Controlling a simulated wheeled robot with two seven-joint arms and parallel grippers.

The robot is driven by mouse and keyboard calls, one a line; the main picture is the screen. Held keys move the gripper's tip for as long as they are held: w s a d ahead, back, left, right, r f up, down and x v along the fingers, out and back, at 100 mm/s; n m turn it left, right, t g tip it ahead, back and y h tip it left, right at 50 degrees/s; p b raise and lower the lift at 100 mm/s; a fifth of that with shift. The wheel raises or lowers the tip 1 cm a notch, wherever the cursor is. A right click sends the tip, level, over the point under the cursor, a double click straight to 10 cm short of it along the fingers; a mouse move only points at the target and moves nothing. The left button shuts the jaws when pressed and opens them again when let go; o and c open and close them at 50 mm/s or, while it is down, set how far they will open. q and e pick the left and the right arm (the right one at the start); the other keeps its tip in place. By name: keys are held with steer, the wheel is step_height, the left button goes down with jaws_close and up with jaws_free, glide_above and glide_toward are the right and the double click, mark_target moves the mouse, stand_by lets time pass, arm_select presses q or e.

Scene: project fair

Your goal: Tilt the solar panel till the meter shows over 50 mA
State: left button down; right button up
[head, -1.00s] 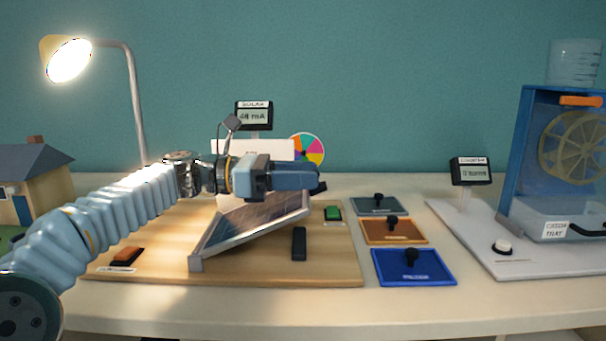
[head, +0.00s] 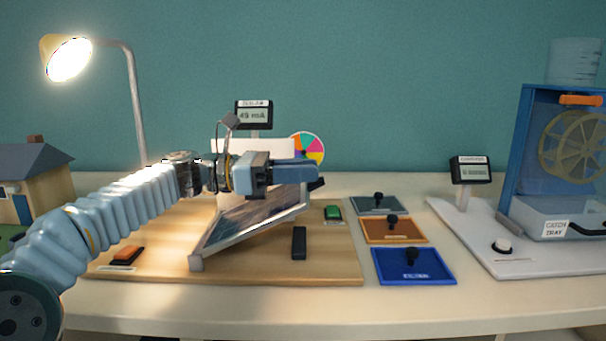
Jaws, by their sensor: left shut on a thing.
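The solar panel (head: 250,222) is a dark sheet in a pale metal frame, tilted on a wooden board in the middle of the table. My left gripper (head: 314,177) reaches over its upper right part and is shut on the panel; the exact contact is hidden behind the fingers. The solar meter (head: 254,115) stands behind the panel. Its display reads in the forties of mA; the last digit is too blurred to be sure of. My right gripper is not in view.
A lit lamp (head: 70,60) stands at the left above the wooden board (head: 335,268). A red-orange switch (head: 127,254), a green button (head: 332,213) and a black block (head: 299,243) are on the board. Coloured mats and a blue-framed water wheel rig (head: 515,160) stand to the right.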

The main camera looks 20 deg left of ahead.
arm_select(q)
steer(key=a+r+h, duration=0.2)
steer(key=r, duration=0.1)
steer(key=shift+s+a+t, duration=0.3)
steer(key=shift+s+a, duration=0.05)
steer(key=c, duration=1)
jaws_free()
steer(key=shift+o, duration=0.2)
steer(key=v, duration=1.3)
steer(key=shift+a+f+b, duration=0.3)
steer(key=shift+a+b, duration=0.05)
steer(key=shift+b, duration=0.1)
steer(key=shift+s, duration=0.15)
